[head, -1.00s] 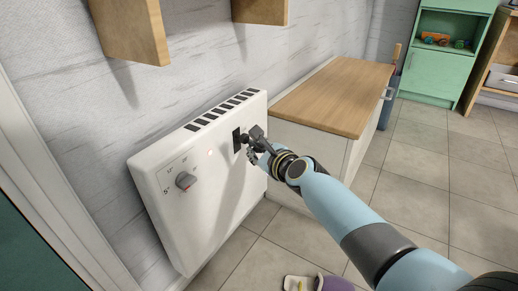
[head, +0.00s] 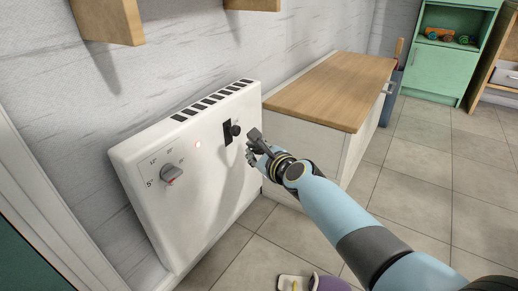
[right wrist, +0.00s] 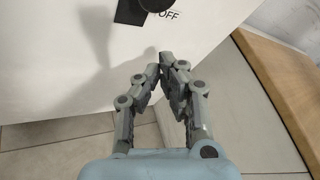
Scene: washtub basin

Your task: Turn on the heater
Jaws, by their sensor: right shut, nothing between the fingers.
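The white heater (head: 205,180) stands against the wall, with a slotted top vent. A black plate (head: 228,133) with a round black knob (head: 236,130) is on the right of its front panel; the knob also shows at the top of the right wrist view (right wrist: 155,5), above the word OFF. A small red light (head: 197,144) glows left of the plate. A grey dial (head: 171,174) with temperature marks is at the left. My right gripper (head: 254,142) is shut and empty, just right of the knob and apart from it. My left gripper is out of view.
A low cabinet with a wooden top (head: 332,90) stands close on the right, beside my right gripper. Wooden wall shelves (head: 108,20) hang above the heater. A purple object (head: 330,284) lies on the tiled floor (head: 225,262). Floor to the right is clear.

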